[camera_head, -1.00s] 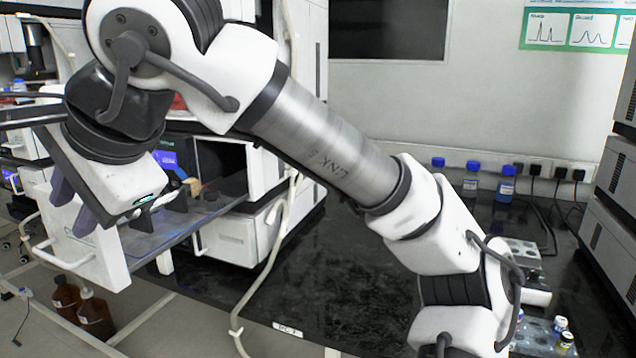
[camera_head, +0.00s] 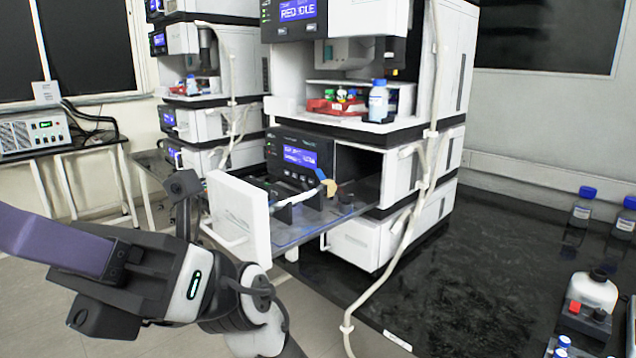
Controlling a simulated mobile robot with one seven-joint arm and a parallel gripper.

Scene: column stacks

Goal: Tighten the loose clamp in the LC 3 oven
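The near instrument stack has an open oven compartment with a pulled-out tray (camera_head: 318,226) and a white front panel (camera_head: 240,215). On the tray, a pale column (camera_head: 297,198) with a yellow tag (camera_head: 328,187) runs between dark clamps, one a small dark clamp (camera_head: 345,195) at the right. Which clamp is loose is too small to tell. I cannot read which LC number this stack has. My gripper (camera_head: 30,238) is at lower left, left of and in front of the panel, apart from it. One purple finger shows, pointing left; the other is hidden or out of frame.
Bottles and a red tray (camera_head: 335,107) stand in the stack above the oven. A pale tube (camera_head: 390,270) hangs down its right side. The black bench (camera_head: 450,270) is mostly clear, with blue-capped bottles (camera_head: 584,205) at right. Another stack (camera_head: 195,125) stands behind left.

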